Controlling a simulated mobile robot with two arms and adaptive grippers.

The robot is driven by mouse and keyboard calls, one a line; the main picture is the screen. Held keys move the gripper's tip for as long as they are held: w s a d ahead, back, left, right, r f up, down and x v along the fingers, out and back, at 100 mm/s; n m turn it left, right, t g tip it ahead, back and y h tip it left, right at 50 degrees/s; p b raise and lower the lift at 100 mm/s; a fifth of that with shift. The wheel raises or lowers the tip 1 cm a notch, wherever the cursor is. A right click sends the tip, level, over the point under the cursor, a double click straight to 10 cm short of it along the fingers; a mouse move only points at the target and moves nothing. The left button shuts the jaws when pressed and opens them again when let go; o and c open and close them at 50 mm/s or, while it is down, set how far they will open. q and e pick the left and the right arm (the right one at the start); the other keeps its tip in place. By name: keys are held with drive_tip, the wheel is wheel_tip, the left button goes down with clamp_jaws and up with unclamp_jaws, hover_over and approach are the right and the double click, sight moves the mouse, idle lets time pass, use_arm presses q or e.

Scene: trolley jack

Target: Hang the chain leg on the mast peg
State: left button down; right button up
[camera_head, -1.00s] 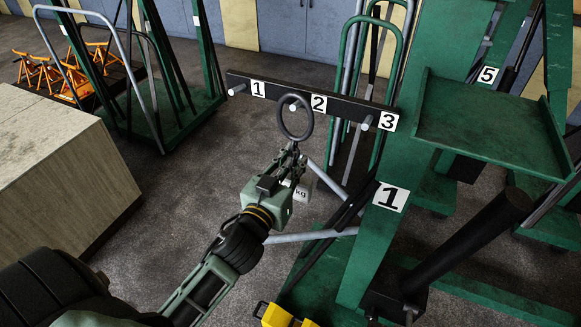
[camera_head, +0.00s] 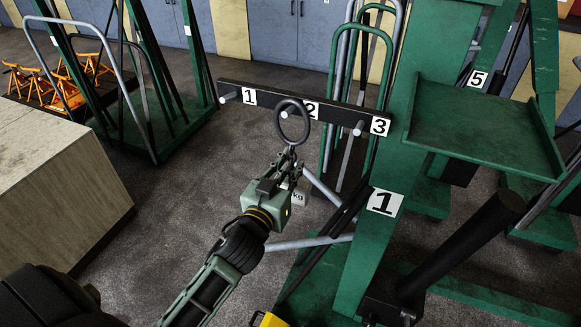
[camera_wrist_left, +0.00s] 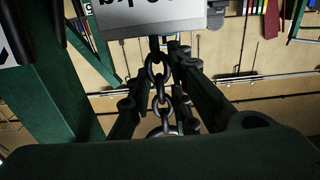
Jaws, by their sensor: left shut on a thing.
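My left gripper (camera_head: 286,167) is shut on the chain leg, just below its large dark ring. The ring (camera_head: 278,129) stands up above the fingers, in front of the peg bar (camera_head: 345,113) near label 2. Pegs show at label 1 (camera_head: 229,97) and label 3 (camera_head: 359,128). In the left wrist view the chain links (camera_wrist_left: 161,90) run between the fingers (camera_wrist_left: 165,105), with a grey tag marked "kg" (camera_wrist_left: 150,22) beyond them. My right gripper is not in view.
The green mast (camera_head: 375,240) with label 1 stands right of my left arm, with a green tray (camera_head: 485,125) on it. A pale block (camera_head: 60,190) stands at the left. Green trolleys and orange stands (camera_head: 40,88) are behind.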

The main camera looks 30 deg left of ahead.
use_arm(q)
drive_tip(key=shift+r, duration=0.15)
drive_tip(key=c, duration=1.5)
unclamp_jaws()
drive_tip(key=shift+c, duration=0.2)
drive_tip(key=shift+f, duration=0.25)
drive_tip(key=s, duration=1.2)
drive_tip(key=s+d+f+g, duration=0.1)
drive_tip(key=s+f+g, duration=0.15)
drive_tip(key=f, duration=1.05)
drive_tip(key=s+d+f+m+g+h, duration=0.1)
drive_tip(key=s+f+g, duration=0.15)
drive_tip(key=f, duration=0.95)
drive_tip(key=s+d+f+g, duration=0.2)
drive_tip(key=f+g, duration=0.1)
drive_tip(key=f, duration=1)
drive_tip(key=s+a+f+m+g, duration=0.1)
drive_tip(key=s+f+g, duration=0.3)
drive_tip(key=s+f, duration=0.7)
drive_tip(key=s+a+f+m+g, duration=0.1)
drive_tip(key=s+f+g, duration=0.4)
drive_tip(key=s+f, duration=0.7)
drive_tip(key=s+b, duration=0.1)
drive_tip(key=s, duration=0.4)
drive_tip(key=shift+s, duration=0.3)
